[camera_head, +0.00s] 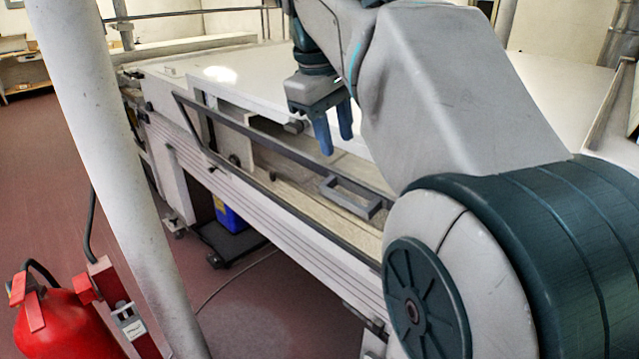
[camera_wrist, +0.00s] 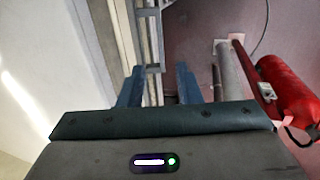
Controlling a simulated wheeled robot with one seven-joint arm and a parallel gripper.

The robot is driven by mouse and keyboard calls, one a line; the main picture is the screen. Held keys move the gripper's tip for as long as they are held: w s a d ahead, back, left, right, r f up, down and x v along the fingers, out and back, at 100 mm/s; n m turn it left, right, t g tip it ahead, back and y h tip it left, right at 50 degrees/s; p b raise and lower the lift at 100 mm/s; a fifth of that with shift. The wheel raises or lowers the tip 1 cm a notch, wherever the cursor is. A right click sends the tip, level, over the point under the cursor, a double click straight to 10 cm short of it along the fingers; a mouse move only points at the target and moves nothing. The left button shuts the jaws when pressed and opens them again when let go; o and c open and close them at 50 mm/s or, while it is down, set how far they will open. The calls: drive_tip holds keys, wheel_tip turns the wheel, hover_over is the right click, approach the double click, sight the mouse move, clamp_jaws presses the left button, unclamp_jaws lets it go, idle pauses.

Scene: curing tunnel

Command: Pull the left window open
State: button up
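The window (camera_head: 290,150) is a dark grey frame along the side of the long pale machine in the head view. Its rectangular handle (camera_head: 350,196) sticks out near the frame's right part. My gripper (camera_head: 335,140) points down above the handle, with its two blue fingers apart and nothing between them. In the wrist view, my gripper (camera_wrist: 160,68) is also open, and a small grey bar that looks like the handle (camera_wrist: 154,68) shows between the fingertips, farther off. My arm hides the right part of the machine and any other window there.
The machine's white top (camera_head: 225,75) lies behind the gripper. A pale post (camera_head: 110,150) stands at the left, with a red fire extinguisher (camera_head: 55,320) by it. The extinguisher also shows in the wrist view (camera_wrist: 285,85). A blue box (camera_head: 229,215) sits under the machine.

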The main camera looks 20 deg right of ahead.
sight(347, 200)
drive_tip(key=x, duration=1.3)
drive_tip(key=shift+f, duration=0.2)
clamp_jaws()
